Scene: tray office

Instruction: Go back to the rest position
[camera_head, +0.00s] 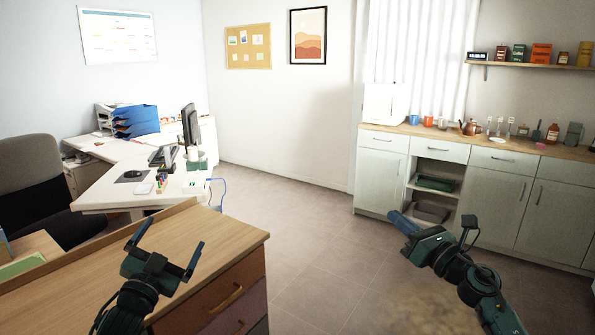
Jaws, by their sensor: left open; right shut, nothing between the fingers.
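My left gripper (166,246) is at the lower left, with its two fingers spread wide and nothing between them. In the picture it overlaps the wooden top of the near drawer cabinet; I cannot tell how high above it the gripper is. My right gripper (396,220) is right of centre, pointing up and left over the open floor. Its fingers are together and hold nothing.
The drawer cabinet (95,283) fills the lower left. A white desk (110,196) with a monitor and blue trays (135,120) stands behind it, beside an office chair (35,185). A kitchen counter (465,142) lines the right wall. The tiled floor (300,215) between is clear.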

